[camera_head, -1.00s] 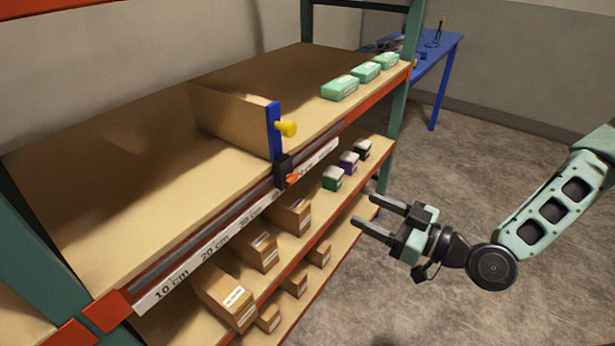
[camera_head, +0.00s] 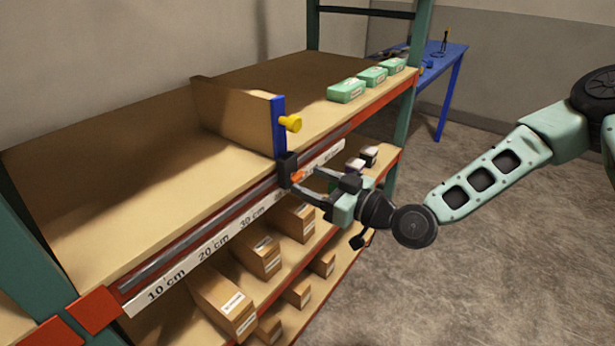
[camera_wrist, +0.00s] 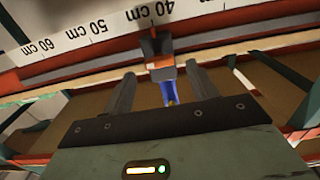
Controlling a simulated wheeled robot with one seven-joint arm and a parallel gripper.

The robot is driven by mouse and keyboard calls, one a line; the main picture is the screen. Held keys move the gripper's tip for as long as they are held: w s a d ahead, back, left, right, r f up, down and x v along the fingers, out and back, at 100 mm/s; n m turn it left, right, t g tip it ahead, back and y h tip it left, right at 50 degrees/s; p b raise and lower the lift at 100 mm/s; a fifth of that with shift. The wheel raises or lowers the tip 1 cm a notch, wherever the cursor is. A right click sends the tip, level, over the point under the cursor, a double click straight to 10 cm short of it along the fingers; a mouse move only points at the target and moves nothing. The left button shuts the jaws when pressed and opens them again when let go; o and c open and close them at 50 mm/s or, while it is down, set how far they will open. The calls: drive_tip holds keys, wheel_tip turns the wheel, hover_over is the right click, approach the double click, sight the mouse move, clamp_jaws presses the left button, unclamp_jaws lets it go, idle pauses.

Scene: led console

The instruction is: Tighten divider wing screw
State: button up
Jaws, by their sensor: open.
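Below the edge, a black clamp block (camera_head: 287,168) sits on the front rail. A small orange part (camera_head: 298,176), which looks like the wing screw, sticks out from the block. My gripper (camera_head: 305,181) is open just in front of it. In the wrist view, the orange part (camera_wrist: 159,62) lies between the tips of my open gripper (camera_wrist: 162,73), with side gaps; contact cannot be told.
The scale strip (camera_head: 200,262) runs along the shelf front; the block is near its 40 cm mark. Green boxes (camera_head: 346,90) stand at the back right. Cardboard boxes (camera_head: 225,300) fill the lower shelf. A blue table (camera_head: 440,65) stands behind. The floor at right is clear.

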drive_tip(key=shift+x, duration=1)
drive_tip(key=c, duration=1)
